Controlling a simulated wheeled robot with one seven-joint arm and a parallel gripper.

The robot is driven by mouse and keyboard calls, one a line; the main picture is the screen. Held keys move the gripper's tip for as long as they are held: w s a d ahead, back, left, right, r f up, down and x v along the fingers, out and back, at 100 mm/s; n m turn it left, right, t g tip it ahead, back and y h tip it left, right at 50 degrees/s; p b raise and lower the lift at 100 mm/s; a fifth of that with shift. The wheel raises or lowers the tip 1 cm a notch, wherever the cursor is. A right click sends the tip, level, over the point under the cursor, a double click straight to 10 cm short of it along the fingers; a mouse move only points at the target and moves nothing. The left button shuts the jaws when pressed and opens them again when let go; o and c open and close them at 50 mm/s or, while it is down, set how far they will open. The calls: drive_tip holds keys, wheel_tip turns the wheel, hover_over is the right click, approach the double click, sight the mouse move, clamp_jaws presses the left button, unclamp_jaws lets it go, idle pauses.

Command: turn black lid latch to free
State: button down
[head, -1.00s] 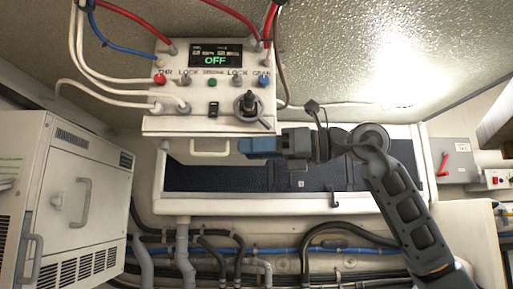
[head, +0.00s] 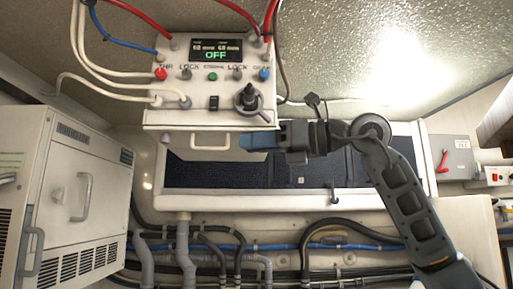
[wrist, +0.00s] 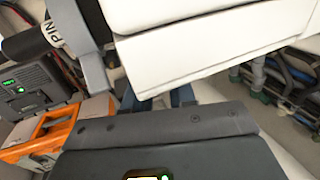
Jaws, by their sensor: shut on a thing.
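My gripper (head: 258,141) has blue fingers and reaches in from the right, just below the white control box (head: 205,119). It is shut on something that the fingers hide. The fingers also show in the wrist view (wrist: 158,98), close to the edge of a white panel (wrist: 205,45). A white lid-like part with a pale handle (head: 209,142) lies just left of the fingertips. I cannot make out a black lid latch at the fingers, nor tell which way it is turned. A small dark hook (head: 334,195) sits on the white frame, apart from my gripper.
A white louvred cabinet (head: 85,190) stands at left. Hoses and cables run below the white frame (head: 250,203). An orange case (wrist: 50,135) shows in the wrist view.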

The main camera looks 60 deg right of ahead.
drive_tip(key=m+h+b, duration=0.2)
drive_tip(key=h+b, duration=0.1)
drive_tip(key=m+h+b, duration=0.1)
drive_tip(key=h, duration=0.1)
drive_tip(key=shift+f+t, duration=0.25)
drive_tip(key=shift+t, duration=0.15)
drive_tip(key=m+h+b, duration=0.1)
drive_tip(key=h+b, duration=0.1)
drive_tip(key=shift+r+m+b, duration=0.15)
drive_tip(key=shift+m+b, duration=0.15)
drive_tip(key=shift+m, duration=0.1)
drive_tip(key=shift+h, duration=0.4)
drive_tip(key=shift+r, duration=0.1)
drive_tip(key=c, duration=1.1)
unclamp_jaws()
drive_tip(key=shift+s+a+b, duration=0.15)
drive_tip(key=shift+s+b, duration=0.15)
drive_tip(key=shift+s, duration=1)
drive_tip(key=shift+s+a+b, duration=0.2)
drive_tip(key=shift+s+b, duration=0.1)
drive_tip(key=shift+s, duration=1)
drive_tip(key=shift+s+a+b, duration=0.15)
drive_tip(key=shift+s+b, duration=0.15)
drive_tip(key=shift+s, duration=1)
drive_tip(key=shift+o, duration=0.4)
